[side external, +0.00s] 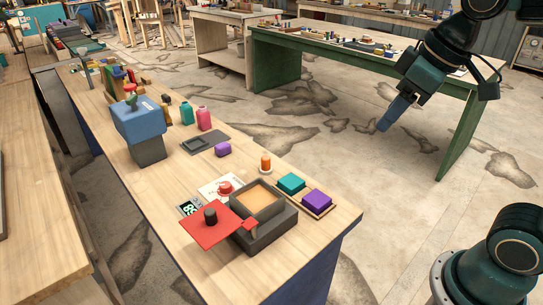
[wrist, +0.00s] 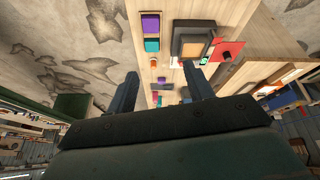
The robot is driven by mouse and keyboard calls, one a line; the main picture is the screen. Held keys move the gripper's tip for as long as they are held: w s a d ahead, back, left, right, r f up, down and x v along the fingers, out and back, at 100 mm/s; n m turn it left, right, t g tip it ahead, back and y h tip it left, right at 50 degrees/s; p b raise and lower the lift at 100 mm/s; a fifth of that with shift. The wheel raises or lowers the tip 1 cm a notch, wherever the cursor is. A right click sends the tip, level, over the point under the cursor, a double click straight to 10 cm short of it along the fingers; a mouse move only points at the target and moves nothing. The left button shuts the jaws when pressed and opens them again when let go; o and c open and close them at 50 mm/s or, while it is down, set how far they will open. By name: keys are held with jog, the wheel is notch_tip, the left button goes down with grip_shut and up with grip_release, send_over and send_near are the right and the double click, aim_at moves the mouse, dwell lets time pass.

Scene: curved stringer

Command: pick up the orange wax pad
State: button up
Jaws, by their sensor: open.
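A small orange upright piece (side external: 266,163) stands on a pale base on the wooden bench, behind the teal pad (side external: 291,184) and purple pad (side external: 317,200). It also shows in the wrist view (wrist: 153,62). I cannot tell whether this is the orange wax pad; no orange block like the other pads is clear. A dark box (side external: 262,235) with a tan-orange inside (side external: 258,200) stands beside them. My gripper (side external: 384,125) is open and empty, high and to the right of the bench in the side view. In the wrist view my gripper (wrist: 160,73) has its fingers spread wide.
A red lid (side external: 218,222) with a black knob lies at the box's left. Another purple block (side external: 223,149), a grey tray (side external: 196,145), bottles (side external: 203,118) and a blue-topped stand (side external: 138,120) are farther along the bench. A green table (side external: 275,62) stands behind.

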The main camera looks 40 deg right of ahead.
jog(key=w+r+n+g, duration=0.1)
jog(key=w+n, duration=0.3)
jog(key=w, duration=0.8)
jog(key=n+g+y, duration=0.1)
jog(key=n+g, duration=0.3)
jog(key=n, duration=0.5)
send_over(266, 157)
jog(key=d, duration=0.1)
notch_tip(266, 157, down, 19)
jog(key=shift+s+a+f, duration=0.1)
jog(key=shift+a+f, duration=0.1)
jog(key=shift+f, duration=2.05)
jog(key=shift+s+a+f, duration=0.1)
jog(key=shift+a+f, duration=0.1)
jog(key=shift+f, duration=2)
jog(key=shift+w+a+f, duration=0.1)
jog(key=shift+f, duration=1.2)
jog(key=shift+w+a+f, duration=0.1)
jog(key=shift+f, duration=1.2)
